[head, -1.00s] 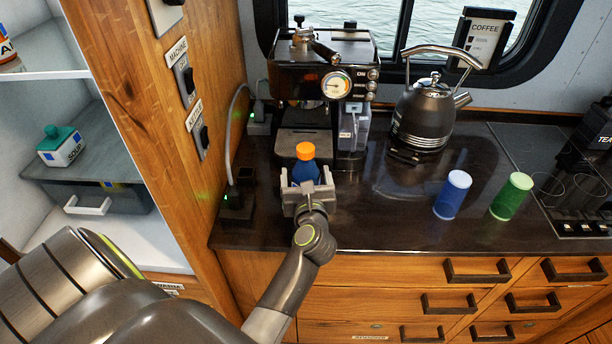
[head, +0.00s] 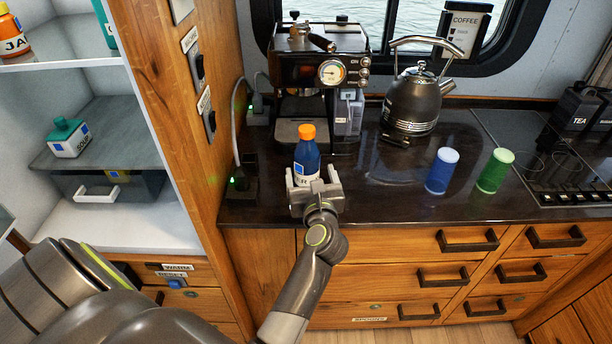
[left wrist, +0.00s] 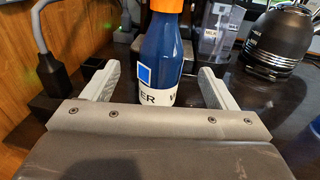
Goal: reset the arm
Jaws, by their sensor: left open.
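My left gripper (head: 314,188) is open at the counter's front edge, in front of a blue bottle (head: 307,158) with an orange cap. The bottle stands upright on the dark counter. In the left wrist view the bottle (left wrist: 162,52) stands just beyond the gap between the two open fingers (left wrist: 160,88), with a blue square and a white label facing me. The label is only partly readable. My right gripper is not in view.
Behind the bottle stands an espresso machine (head: 318,70), with a kettle (head: 412,102) to its right. A blue cup (head: 441,172) and a green cup (head: 494,172) stand further right. A wooden panel with switches (head: 206,110) and a shelf unit (head: 110,115) are on the left.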

